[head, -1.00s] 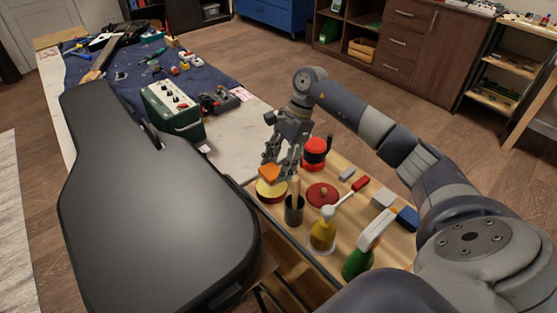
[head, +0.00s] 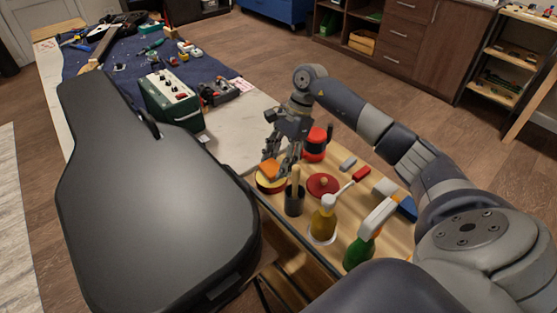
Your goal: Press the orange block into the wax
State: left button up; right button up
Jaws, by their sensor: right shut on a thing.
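The orange block (head: 270,169) is in my right gripper (head: 278,160), whose fingers are shut on it. The block is at the open round tin of pale yellow wax (head: 265,182), over its far part. It looks low at the wax surface, but I cannot tell how firmly it touches. The tin has a red side and stands on the wooden cart top. A red round lid (head: 323,184) with a small knob lies to the right of the tin. My left gripper is not in view.
A dark cup with a wooden handle in it (head: 295,200) stands close to the tin. A yellow bottle (head: 323,222), a green spray bottle (head: 360,250) and a red-and-black container (head: 315,145) are nearby. A black guitar case (head: 150,200) lies left.

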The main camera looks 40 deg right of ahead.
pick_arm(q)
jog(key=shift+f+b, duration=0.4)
pick_arm(e)
jog(key=shift+f, duration=0.45)
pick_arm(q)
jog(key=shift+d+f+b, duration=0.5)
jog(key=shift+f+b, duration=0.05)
pick_arm(e)
jog(key=shift+s+f, duration=0.25)
jog(key=shift+f, duration=0.1)
dwell(1.7)
jog(key=shift+r+p, duration=0.35)
jog(key=shift+r, duration=0.25)
jog(key=shift+w+r+p, duration=0.15)
jog(key=shift+r+p, duration=0.25)
jog(key=shift+r, duration=0.4)
jog(key=shift+r+p, duration=0.4)
jog(key=shift+r, duration=0.35)
jog(key=shift+r+p, duration=0.75)
jog(key=shift+r, duration=0.85)
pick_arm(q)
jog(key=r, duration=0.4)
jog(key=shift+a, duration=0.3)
